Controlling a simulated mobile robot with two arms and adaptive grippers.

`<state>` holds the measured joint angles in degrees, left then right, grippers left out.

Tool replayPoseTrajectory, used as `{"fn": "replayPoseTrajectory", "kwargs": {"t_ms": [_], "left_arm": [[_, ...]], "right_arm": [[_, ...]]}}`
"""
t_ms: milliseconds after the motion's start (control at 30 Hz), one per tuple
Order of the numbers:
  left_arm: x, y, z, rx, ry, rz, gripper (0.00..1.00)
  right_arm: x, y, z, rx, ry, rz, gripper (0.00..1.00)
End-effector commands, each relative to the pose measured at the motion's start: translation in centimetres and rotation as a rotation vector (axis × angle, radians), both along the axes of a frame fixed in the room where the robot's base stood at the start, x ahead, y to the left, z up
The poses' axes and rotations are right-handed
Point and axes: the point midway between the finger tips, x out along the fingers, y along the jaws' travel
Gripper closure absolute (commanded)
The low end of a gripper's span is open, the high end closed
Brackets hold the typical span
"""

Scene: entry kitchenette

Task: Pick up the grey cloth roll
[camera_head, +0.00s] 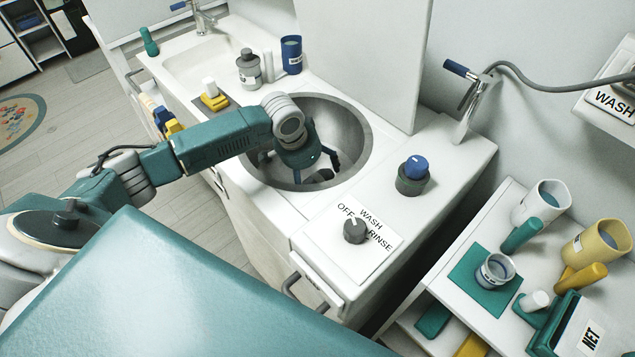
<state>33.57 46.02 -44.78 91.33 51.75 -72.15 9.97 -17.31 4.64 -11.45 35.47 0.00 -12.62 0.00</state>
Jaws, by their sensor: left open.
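My left arm reaches in from the left over the round steel basin (352,122) in the white counter. My left gripper (300,168) points down into the basin, with its fingers spread apart and open. A small dark grey thing (321,175) shows low in the basin, just below and beside the gripper. It may be the grey cloth roll, but the gripper and wrist hide part of it and I cannot tell for sure. I see no clear gap or contact between it and the fingers. My right gripper is not in view.
Right of the basin stand a blue-topped knob (415,170) and a wash/rinse dial (355,230). Behind are a grey bottle (248,70), a blue cup (291,54) and a yellow block (214,100). A shelf at right holds cups and rolls, including a green roll (522,235).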

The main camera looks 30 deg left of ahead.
Motion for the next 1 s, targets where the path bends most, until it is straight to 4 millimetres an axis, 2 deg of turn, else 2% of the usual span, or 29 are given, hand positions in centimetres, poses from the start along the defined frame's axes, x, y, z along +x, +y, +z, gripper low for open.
{"fn": "replayPoseTrajectory", "kwargs": {"t_ms": [267, 533, 833, 867, 1000], "left_arm": [[0.8, -0.2, -2.2, 0.0, 0.001, 0.0, 0.16], [2.2, -0.4, -5.6, 0.001, 0.0, 0.0, 0.16], [2.4, -0.5, -6.3, 0.001, -0.001, -0.002, 0.16], [2.4, -0.5, -6.2, 0.001, -0.001, -0.002, 0.2], [2.4, -0.5, -6.2, 0.001, -0.001, -0.002, 0.47]], "right_arm": [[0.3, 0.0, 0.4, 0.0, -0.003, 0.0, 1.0], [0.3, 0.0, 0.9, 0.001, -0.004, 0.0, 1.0], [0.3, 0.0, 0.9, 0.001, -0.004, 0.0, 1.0], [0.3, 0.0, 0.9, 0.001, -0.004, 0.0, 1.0], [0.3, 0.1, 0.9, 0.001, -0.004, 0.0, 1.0]]}}
